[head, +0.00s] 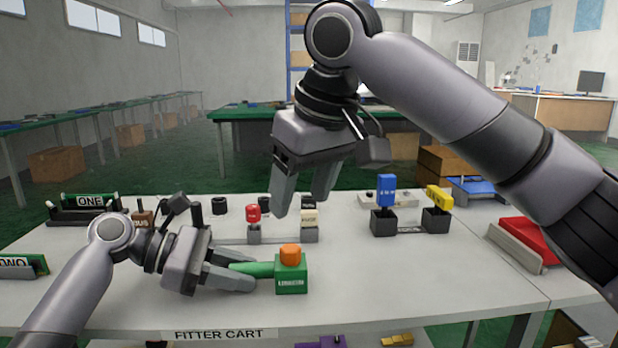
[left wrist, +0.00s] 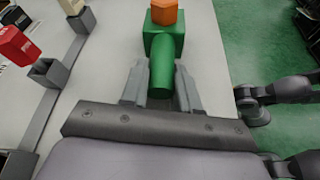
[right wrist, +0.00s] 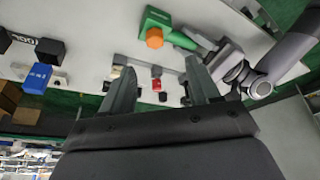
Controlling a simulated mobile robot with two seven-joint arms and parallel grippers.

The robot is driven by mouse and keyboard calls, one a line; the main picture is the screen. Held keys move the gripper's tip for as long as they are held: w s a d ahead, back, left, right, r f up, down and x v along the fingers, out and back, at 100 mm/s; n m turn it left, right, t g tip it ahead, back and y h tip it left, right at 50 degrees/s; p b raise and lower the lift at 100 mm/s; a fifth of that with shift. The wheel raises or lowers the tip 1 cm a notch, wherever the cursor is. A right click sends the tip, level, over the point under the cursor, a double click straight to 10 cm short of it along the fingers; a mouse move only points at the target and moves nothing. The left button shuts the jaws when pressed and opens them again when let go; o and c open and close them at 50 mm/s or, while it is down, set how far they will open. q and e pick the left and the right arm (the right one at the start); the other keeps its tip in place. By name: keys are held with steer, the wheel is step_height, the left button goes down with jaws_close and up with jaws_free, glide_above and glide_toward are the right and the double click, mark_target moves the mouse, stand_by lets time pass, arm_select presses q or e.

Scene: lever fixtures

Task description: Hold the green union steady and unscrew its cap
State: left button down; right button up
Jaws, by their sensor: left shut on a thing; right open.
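The green union (head: 291,275) is a green block with a green round handle (head: 252,269) on its left side and an orange cap (head: 290,254) on top. It sits on the white cart top near the front edge. My left gripper (head: 240,278) is shut on the handle; the left wrist view shows the handle (left wrist: 162,75) between both fingers. My right gripper (head: 305,203) is open and empty, above and behind the union, with its fingers pointing down. The right wrist view shows the orange cap (right wrist: 155,38) well beyond the fingertips.
Behind the union stand a red lever (head: 253,214) and a cream lever (head: 309,218) on grey bases. A blue lever (head: 386,190) and a yellow lever (head: 439,199) stand on black boxes to the right. A red piece (head: 522,238) lies further right. The cart top right of the union is clear.

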mark_target(289, 247)
steer(key=shift+m, duration=0.6)
steer(key=x, duration=1.1)
steer(key=shift+w+d+r, duration=0.15)
steer(key=shift+w+d, duration=0.15)
steer(key=shift+w, duration=0.05)
steer(key=c, duration=1)
steer(key=n+g+y, duration=0.1)
steer(key=n, duration=0.2)
steer(key=n+y, duration=0.1)
steer(key=n, duration=0.2)
steer(key=shift+d+n+g, duration=0.1)
steer(key=shift+n+g, duration=0.3)
steer(key=n+g, duration=0.1)
steer(key=n, duration=0.3)
steer(key=shift+w+r+g, duration=0.1)
steer(key=shift+w+g, duration=0.05)
steer(key=shift+g, duration=0.25)
steer(key=shift+n+g, duration=0.6)
steer(key=shift+n, duration=1.1)
